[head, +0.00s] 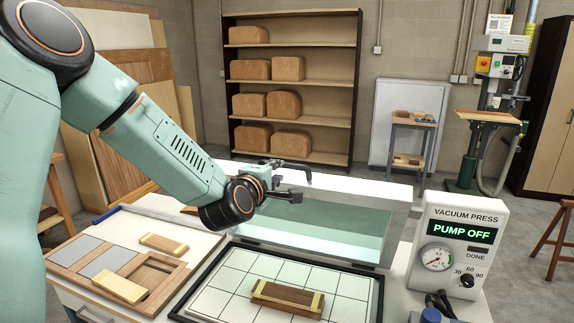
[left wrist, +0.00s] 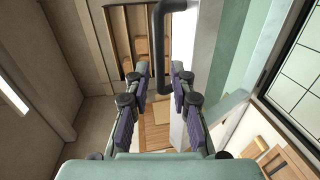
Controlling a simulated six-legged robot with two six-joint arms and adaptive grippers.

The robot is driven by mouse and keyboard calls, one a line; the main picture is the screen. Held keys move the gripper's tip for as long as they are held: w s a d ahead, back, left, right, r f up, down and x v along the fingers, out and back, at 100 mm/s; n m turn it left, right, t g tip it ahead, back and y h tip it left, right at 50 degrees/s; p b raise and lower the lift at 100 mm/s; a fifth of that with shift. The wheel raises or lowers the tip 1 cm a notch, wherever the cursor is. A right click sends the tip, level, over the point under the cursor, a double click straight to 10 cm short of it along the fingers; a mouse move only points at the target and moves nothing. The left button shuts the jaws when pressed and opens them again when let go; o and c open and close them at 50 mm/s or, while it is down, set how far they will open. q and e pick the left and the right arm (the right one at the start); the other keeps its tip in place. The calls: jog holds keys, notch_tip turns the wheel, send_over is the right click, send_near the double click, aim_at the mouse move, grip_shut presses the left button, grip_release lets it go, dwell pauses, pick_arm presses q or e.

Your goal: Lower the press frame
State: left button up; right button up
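The press frame (head: 325,225) stands raised at the back of the vacuum press, with a greenish see-through sheet and a pale top edge. The press bed (head: 215,300) below has a white grid and dark rim. A small wooden piece with pale end strips (head: 287,298) lies on it. My left gripper (head: 288,180) is at the frame's top left. In the left wrist view its fingers (left wrist: 160,72) are apart, with a dark curved bar (left wrist: 158,40) in line with the gap. I cannot tell whether they touch it. My right gripper is not in view.
The control box (head: 462,240) at the right reads "PUMP OFF". A board with wooden strips and grey panels (head: 105,262) lies left of the bed. A shelf with brown blocks (head: 292,85) and a small side table (head: 411,125) stand farther back.

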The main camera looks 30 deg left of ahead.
aim_at(283, 167)
pick_arm(q)
jog(key=x, duration=0.4)
jog(key=p+x, duration=0.1)
jog(key=x, duration=0.1)
jog(key=shift+w+a+f, duration=0.25)
jog(key=shift+a+f, duration=0.05)
jog(key=shift+a, duration=0.1)
jog(key=shift+w+d, duration=0.1)
jog(key=shift+w, duration=0.2)
jog(key=shift+d+r, duration=0.1)
jog(key=shift+s+d+r, duration=0.1)
jog(key=shift+r, duration=0.1)
jog(key=shift+s+r, duration=0.1)
jog(key=shift+s, duration=0.2)
jog(key=shift+w+a, duration=0.1)
jog(key=shift+a, duration=0.2)
jog(key=shift+w+a+f, duration=0.1)
jog(key=shift+w+f, duration=0.3)
jog(key=shift+w, duration=0.05)
jog(key=shift+c, duration=2.2)
jog(key=shift+s+d+r, duration=0.2)
jog(key=shift+s, duration=0.15)
grip_shut()
jog(key=shift+w+f, duration=0.1)
jog(key=shift+w, duration=0.1)
